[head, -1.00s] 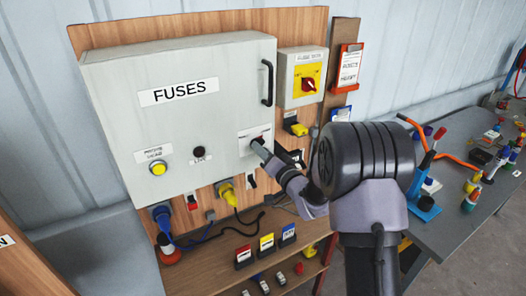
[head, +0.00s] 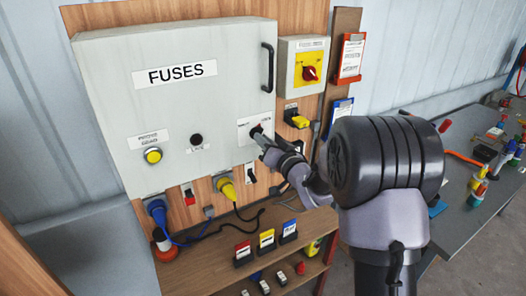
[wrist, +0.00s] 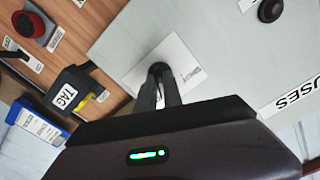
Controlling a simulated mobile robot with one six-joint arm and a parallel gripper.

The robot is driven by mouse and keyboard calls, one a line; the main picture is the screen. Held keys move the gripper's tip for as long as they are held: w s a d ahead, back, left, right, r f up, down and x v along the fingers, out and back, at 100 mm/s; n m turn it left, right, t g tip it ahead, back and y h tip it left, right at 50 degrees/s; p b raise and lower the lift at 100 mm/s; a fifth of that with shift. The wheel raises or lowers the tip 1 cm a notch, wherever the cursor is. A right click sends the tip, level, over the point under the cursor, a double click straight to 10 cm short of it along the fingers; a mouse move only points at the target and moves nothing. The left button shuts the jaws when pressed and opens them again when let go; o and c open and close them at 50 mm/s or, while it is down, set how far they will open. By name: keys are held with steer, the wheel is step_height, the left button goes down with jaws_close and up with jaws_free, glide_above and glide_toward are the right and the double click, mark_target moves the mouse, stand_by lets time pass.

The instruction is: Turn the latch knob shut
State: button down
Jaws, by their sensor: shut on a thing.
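The grey fuse cabinet (head: 185,100) with its FUSES label is closed. Its black latch knob (head: 257,130) sits on a white label plate near the lower right of the door. My gripper (head: 262,138) is at the knob with its fingers shut on it. The wrist view shows the fingers (wrist: 161,88) closing around the dark knob (wrist: 159,69) in front of the white plate (wrist: 165,60). The fingers hide much of the knob, so its exact angle cannot be told.
A black door handle (head: 267,80) is above the knob. A yellow switch box with a red rotary knob (head: 310,73) is at the right. Yellow (head: 226,190) and blue (head: 157,210) plugs hang below the cabinet. A shelf (head: 200,262) with colored cards lies lower down.

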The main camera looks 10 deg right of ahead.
steer(key=shift+n+b, duration=7.2)
steer(key=shift+b, duration=0.5)
steer(key=shift+r, duration=0.1)
steer(key=c, duration=1.5)
jaws_free()
